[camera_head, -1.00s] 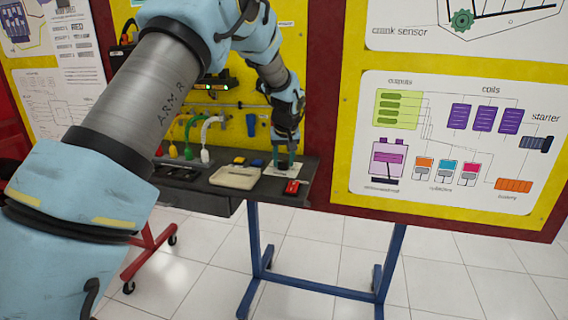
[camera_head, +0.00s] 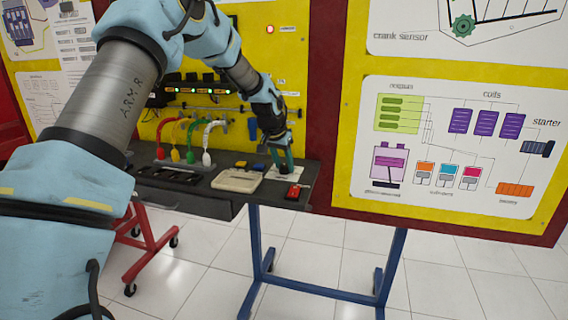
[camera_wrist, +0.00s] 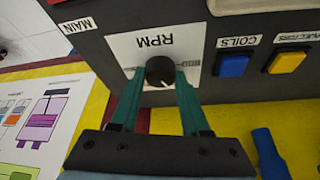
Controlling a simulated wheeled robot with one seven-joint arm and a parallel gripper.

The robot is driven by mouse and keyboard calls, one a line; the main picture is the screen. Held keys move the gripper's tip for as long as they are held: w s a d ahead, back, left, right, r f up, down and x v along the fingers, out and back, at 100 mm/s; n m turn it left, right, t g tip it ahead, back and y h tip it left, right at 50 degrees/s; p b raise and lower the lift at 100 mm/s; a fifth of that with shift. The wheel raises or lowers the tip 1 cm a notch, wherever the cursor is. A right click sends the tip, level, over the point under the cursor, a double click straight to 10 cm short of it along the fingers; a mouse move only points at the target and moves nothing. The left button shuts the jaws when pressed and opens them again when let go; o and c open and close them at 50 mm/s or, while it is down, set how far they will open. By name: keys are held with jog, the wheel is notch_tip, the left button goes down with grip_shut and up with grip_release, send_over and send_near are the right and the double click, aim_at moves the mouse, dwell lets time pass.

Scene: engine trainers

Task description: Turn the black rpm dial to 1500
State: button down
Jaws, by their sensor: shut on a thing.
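The black rpm dial (camera_wrist: 160,71) is on a white plate (camera_wrist: 125,48) marked RPM, which appears upside down in the wrist view. A short white pointer line shows on the dial's face. The scale marks are too small to read. My gripper (camera_wrist: 159,84) has its two green fingers on either side of the dial, shut on it. In the head view my gripper (camera_head: 282,164) is at the right end of the dark panel (camera_head: 222,196), with the fingers tilted.
A blue COILS button (camera_wrist: 233,65) and a yellow button (camera_wrist: 286,61) sit beside the dial plate. A red switch (camera_head: 294,191) is at the panel's front right. Coloured cables (camera_head: 190,140) rise from the panel to its left. A yellow board stands behind.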

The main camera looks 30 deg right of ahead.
dwell(0.4)
jog(key=shift+c, duration=1.9)
grip_release()
jog(key=b+v, duration=0.2)
jog(key=v, duration=0.8)
jog(key=shift+r, duration=0.4)
jog(key=shift+a, duration=0.15)
jog(key=s+a+f+n+y, duration=0.1)
jog(key=s+a+f+n, duration=0.15)
jog(key=a, duration=0.85)
jog(key=s+a+f+n+y, duration=0.15)
jog(key=s+a, duration=0.25)
jog(key=a, duration=0.7)
jog(key=s+a+f+n+y, duration=0.1)
jog(key=s+a+f+n, duration=0.15)
jog(key=a, duration=0.95)
jog(key=s+a+f+n+g, duration=0.1)
jog(key=s+a+f+n, duration=0.1)
jog(key=s+a, duration=0.5)
jog(key=shift+s+n, duration=0.8)
jog(key=shift+n, duration=0.05)
